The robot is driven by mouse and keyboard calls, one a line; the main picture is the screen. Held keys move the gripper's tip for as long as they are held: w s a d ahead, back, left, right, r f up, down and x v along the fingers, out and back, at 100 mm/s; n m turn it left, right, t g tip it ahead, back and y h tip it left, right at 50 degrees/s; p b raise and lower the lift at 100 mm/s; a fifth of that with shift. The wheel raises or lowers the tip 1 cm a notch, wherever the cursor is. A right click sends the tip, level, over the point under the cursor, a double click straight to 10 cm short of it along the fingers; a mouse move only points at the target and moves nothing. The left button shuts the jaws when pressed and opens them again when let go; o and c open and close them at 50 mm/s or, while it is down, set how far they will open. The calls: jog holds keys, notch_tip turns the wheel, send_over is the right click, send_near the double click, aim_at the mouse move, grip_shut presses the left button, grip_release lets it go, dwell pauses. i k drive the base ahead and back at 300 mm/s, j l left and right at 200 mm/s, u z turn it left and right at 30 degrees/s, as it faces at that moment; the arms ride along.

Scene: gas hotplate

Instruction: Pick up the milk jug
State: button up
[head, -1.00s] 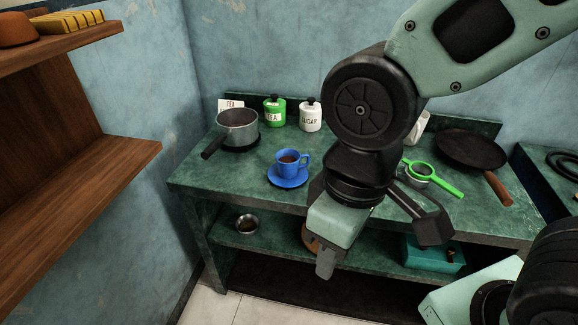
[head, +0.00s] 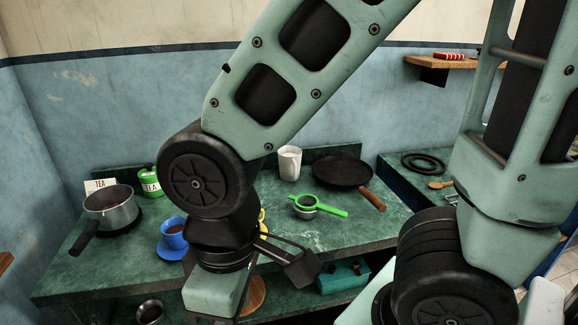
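A white jug-like vessel (head: 289,163), which looks like the milk jug, stands upright at the back of the green worktop (head: 350,235), left of the frying pan. Its handle cannot be made out. My gripper (head: 258,293) is at the lower middle of the head view, in front of the worktop's front part and well apart from the jug. Its fingers are spread, with nothing seen between them. The left fingertip is near the bottom edge of the picture.
A black frying pan (head: 342,171) and a green strainer (head: 318,206) are right of the jug. My arm hides a yellow thing (head: 262,222). A teal box (head: 343,275) sits below.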

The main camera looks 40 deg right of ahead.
aim_at(291, 167)
jog(key=i+l+z, duration=0.3)
jog(key=i+z, duration=0.3)
jog(key=i, duration=0.2)
jog(key=l, duration=0.05)
